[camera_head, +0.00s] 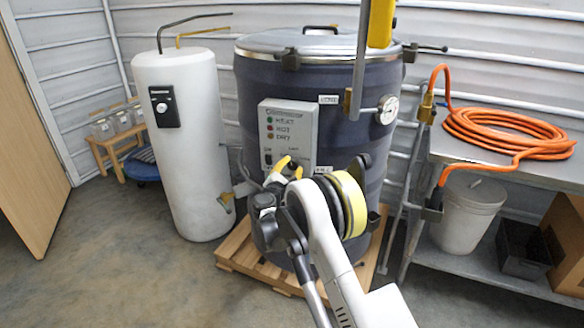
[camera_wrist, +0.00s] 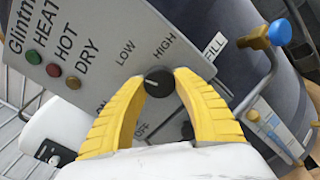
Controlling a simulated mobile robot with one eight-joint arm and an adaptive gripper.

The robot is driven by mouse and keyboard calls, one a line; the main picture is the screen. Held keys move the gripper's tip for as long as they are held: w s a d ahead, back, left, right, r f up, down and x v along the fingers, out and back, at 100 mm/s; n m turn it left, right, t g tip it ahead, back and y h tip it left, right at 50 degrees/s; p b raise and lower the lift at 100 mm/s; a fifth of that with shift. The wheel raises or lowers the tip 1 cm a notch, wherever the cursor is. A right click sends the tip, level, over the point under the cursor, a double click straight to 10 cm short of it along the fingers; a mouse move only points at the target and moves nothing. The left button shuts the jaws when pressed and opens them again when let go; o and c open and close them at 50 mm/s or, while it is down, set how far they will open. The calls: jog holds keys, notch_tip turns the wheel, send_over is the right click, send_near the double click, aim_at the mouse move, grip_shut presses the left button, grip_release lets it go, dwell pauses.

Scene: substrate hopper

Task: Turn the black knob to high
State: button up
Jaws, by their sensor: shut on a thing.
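The black knob (camera_wrist: 160,82) sits on a grey control panel (camera_wrist: 95,50), with LOW and HIGH printed above it. A pale mark on the knob points roughly left in the wrist view; I cannot tell its exact setting. My gripper (camera_wrist: 160,86) has its yellow fingers on either side of the knob, shut on it. In the head view my gripper (camera_head: 285,168) is at the lower part of the panel (camera_head: 289,118) on the dark drum (camera_head: 330,85), and it hides the knob.
A switch marked ON and OFF is partly hidden below the knob. A blue-handled valve (camera_wrist: 278,34) stands at the right in the wrist view. A white tank (camera_head: 185,140) stands left of the drum. A bench with an orange hose (camera_head: 510,130) is at the right.

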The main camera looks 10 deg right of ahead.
jog(key=m, duration=0.4)
jog(key=shift+m, duration=0.3)
jog(key=m, duration=0.3)
jog(key=shift+r+m, duration=0.1)
jog(key=shift+m, duration=0.3)
jog(key=m, duration=0.3)
jog(key=shift+r+m, duration=0.1)
jog(key=shift+m, duration=1.9)
jog(key=o, duration=1.2)
